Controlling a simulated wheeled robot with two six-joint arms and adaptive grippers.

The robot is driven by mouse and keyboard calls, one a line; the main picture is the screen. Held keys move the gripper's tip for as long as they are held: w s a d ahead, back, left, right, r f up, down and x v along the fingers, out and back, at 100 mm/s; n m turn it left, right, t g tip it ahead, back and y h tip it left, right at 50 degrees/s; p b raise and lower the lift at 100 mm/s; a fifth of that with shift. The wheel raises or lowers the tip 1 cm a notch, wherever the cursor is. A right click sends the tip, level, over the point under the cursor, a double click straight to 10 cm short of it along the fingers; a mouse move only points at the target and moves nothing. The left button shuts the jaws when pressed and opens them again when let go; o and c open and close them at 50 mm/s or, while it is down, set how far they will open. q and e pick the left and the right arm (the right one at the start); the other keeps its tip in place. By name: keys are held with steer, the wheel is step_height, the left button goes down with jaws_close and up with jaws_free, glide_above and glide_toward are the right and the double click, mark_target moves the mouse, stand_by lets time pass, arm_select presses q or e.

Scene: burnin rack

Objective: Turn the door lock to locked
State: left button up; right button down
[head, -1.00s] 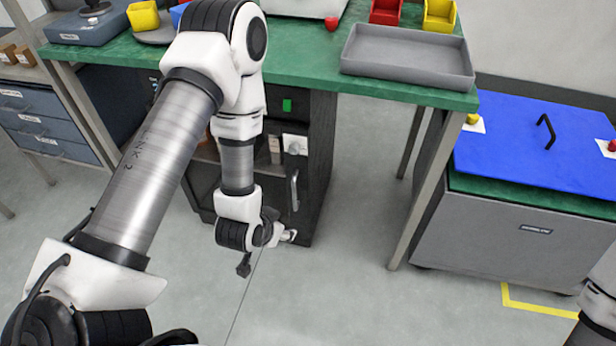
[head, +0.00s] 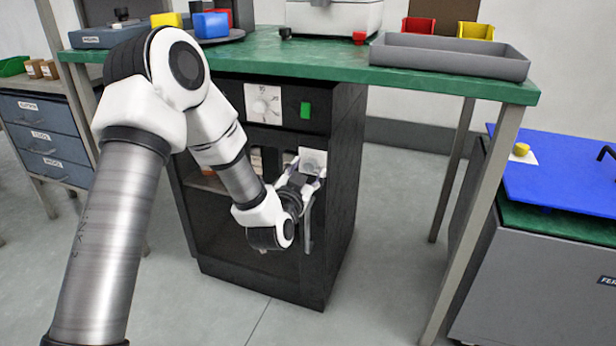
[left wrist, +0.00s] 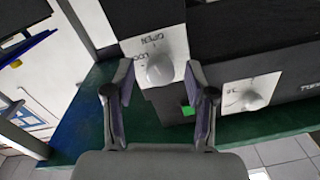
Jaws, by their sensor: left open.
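The door lock is a round grey knob (left wrist: 160,69) on a white plate marked OPEN and LOCK in the left wrist view. Its white plate (head: 313,157) shows at the upper right of the black cabinet's door in the head view. My left gripper (left wrist: 160,78) is open, with one finger on each side of the knob in the picture. I cannot tell whether the fingers touch it. In the head view my left gripper (head: 305,179) is at the plate's lower edge and partly hides the door. My right gripper is out of view.
The black cabinet (head: 342,190) stands under a green workbench (head: 330,64). A door handle (head: 308,228) hangs below the lock. Above are a white dial panel (head: 263,103) and a green switch (head: 305,110). A blue-lidded chest (head: 565,185) stands right. Floor in front is clear.

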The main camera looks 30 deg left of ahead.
arm_select(q)
steer(key=shift+w+a, duration=0.15)
steer(key=shift+w, duration=0.3)
jaws_close()
steer(key=n+p, duration=0.1)
steer(key=n, duration=0.2)
steer(key=shift+n, duration=0.3)
steer(key=n+p, duration=0.1)
steer(key=n, duration=0.6)
steer(key=shift+n, duration=0.4)
steer(key=n, duration=0.4)
steer(key=shift+h, duration=0.4)
